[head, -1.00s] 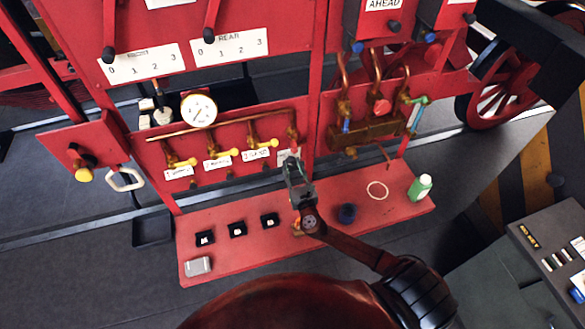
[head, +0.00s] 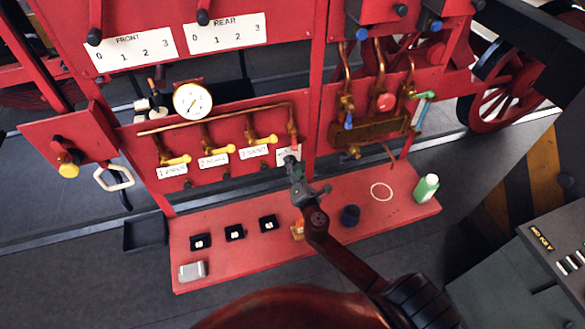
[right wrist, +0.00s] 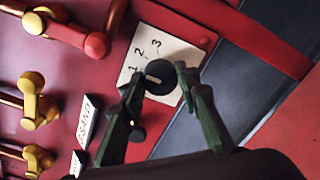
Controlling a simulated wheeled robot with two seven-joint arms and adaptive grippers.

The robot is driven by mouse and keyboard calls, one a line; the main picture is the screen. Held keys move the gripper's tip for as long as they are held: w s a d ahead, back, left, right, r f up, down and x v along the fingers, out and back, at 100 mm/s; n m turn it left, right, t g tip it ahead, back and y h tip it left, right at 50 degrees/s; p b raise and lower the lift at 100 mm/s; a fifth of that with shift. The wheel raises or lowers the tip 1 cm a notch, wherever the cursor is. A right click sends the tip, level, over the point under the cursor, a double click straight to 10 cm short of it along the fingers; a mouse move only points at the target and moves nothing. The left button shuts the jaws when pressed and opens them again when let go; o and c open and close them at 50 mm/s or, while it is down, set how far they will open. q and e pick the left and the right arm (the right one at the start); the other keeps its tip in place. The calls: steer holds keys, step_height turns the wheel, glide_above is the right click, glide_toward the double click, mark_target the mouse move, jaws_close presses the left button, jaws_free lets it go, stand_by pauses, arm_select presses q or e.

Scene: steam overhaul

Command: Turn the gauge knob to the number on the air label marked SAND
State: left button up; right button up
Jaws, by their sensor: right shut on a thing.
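The gauge knob (right wrist: 160,78) is a round black knob with a short white mark on its face. It sits over a white plate (right wrist: 143,52) numbered 1, 2 and 3; I cannot tell which number the mark points to. My right gripper (right wrist: 161,83) is shut on the knob, one finger on each side. In the head view the right gripper (head: 291,161) reaches up to the panel and hides the knob. The SAND air label (head: 258,152) is the third under the yellow valves; it also shows in the right wrist view (right wrist: 88,121). Its number is hard to read. My left gripper is out of view.
A pressure gauge (head: 193,100) is above the valves. The red shelf (head: 335,221) below holds several small black trays, a grey box (head: 192,271), a dark cup (head: 350,215) and a green bottle (head: 426,188). Copper pipes stand right of the knob.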

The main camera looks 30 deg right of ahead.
steer(key=shift+m+b, duration=0.7)
steer(key=shift+m, duration=5.1)
steer(key=o, duration=1.2)
steer(key=shift+c, duration=0.2)
steer(key=shift+y, duration=0.3)
steer(key=v, duration=1.2)
steer(key=shift+f, duration=0.2)
